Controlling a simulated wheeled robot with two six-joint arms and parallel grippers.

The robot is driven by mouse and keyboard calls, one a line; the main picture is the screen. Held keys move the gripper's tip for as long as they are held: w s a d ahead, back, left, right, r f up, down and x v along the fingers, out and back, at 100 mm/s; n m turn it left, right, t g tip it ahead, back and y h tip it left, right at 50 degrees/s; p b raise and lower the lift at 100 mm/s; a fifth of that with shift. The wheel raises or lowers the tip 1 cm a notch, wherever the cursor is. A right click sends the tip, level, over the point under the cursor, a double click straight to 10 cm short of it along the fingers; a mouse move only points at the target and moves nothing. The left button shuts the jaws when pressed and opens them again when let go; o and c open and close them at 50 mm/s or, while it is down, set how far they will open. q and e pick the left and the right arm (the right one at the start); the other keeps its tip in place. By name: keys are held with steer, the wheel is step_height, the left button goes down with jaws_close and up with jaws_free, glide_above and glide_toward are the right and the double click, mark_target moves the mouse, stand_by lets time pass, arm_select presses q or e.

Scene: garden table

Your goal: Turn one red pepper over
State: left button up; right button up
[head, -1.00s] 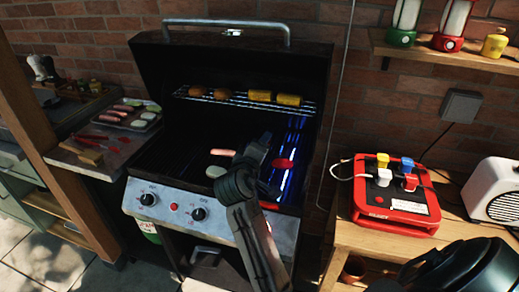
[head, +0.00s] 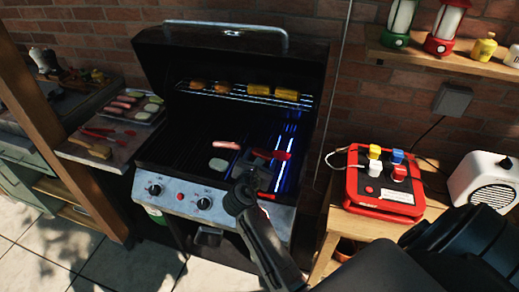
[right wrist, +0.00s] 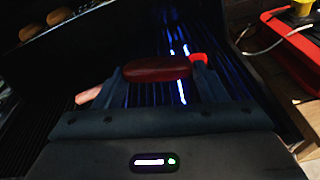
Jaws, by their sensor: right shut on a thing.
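My right gripper (head: 264,157) is over the right part of the grill grate (head: 190,150). In the right wrist view, it is shut on a dark red pepper (right wrist: 157,69), which lies crosswise between the fingertips. A second, brighter red piece (right wrist: 199,60) shows just behind its right end, and I cannot tell what it is. In the head view red (head: 283,155) shows at the gripper's tips, and the fingers partly hide that spot. I cannot tell whether the held pepper touches the grate. My left gripper is not in view.
A pink sausage (head: 226,145) and a pale slice (head: 218,164) lie left of the gripper. Corn (head: 286,94) and browned pieces (head: 222,87) sit on the upper rack. A food tray (head: 158,116) stands left. Blue flames (head: 283,180) glow under the right grate.

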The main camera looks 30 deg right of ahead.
steer(key=shift+s+f+n, duration=0.1)
steer(key=shift+f+n, duration=0.3)
steer(key=shift+n, duration=1)
step_height(320, 180, down, 5)
steer(key=shift+r+b, duration=0.15)
steer(key=shift+b, duration=0.9)
steer(key=shift+f, duration=0.5)
steer(key=shift+f, duration=0.15)
steer(key=shift+f+b, duration=0.75)
steer(key=shift+f, duration=0.15)
steer(key=o, duration=1)
steer(key=shift+o, duration=0.2)
